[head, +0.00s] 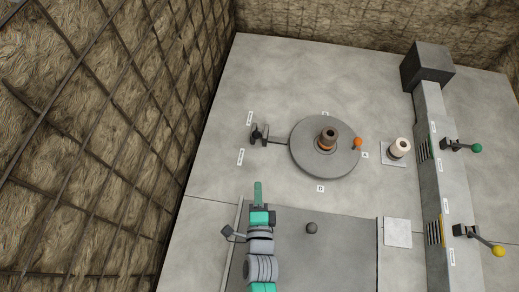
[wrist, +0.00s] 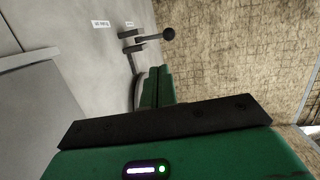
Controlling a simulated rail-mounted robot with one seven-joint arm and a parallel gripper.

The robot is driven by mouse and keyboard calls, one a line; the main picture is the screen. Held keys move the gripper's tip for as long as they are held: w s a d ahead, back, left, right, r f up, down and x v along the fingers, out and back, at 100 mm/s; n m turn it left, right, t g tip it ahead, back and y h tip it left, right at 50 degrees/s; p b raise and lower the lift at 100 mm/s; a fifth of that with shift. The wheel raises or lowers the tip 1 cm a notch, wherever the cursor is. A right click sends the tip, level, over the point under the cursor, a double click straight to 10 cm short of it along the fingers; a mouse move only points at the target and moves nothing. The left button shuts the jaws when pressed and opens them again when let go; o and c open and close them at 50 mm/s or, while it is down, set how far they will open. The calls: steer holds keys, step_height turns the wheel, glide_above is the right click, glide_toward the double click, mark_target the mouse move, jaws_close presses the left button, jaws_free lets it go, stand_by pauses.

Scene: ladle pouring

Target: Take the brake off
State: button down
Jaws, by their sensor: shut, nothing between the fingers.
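A dark lever with a black ball knob (head: 260,133) stands at the left of a round grey turntable (head: 312,160), with a thin bar running towards the disc. Two small white labels (head: 250,118) lie near it; their text is too small to read, so I cannot confirm it is the brake. In the wrist view the black knob (wrist: 168,34) shows beyond my fingers. My gripper (head: 258,184) has green fingers, shut and empty, short of the lever and apart from it. The shut fingers also fill the middle of the wrist view (wrist: 160,86), hiding part of the disc.
An orange knob (head: 358,142) sits on the turntable's right edge, with a dark cup-like piece (head: 328,136) at its centre. A pale cylinder (head: 400,147) stands to the right. A green-knobbed lever (head: 477,148) and a yellow-knobbed lever (head: 498,251) are on the right rail. A mesh-covered wall rises at left.

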steer(key=b, duration=0.4)
glide_toward(258, 134)
steer(key=w+f, duration=0.3)
steer(key=w, duration=0.2)
steer(key=shift+w+a+r, duration=0.2)
steer(key=shift+w+a, duration=0.05)
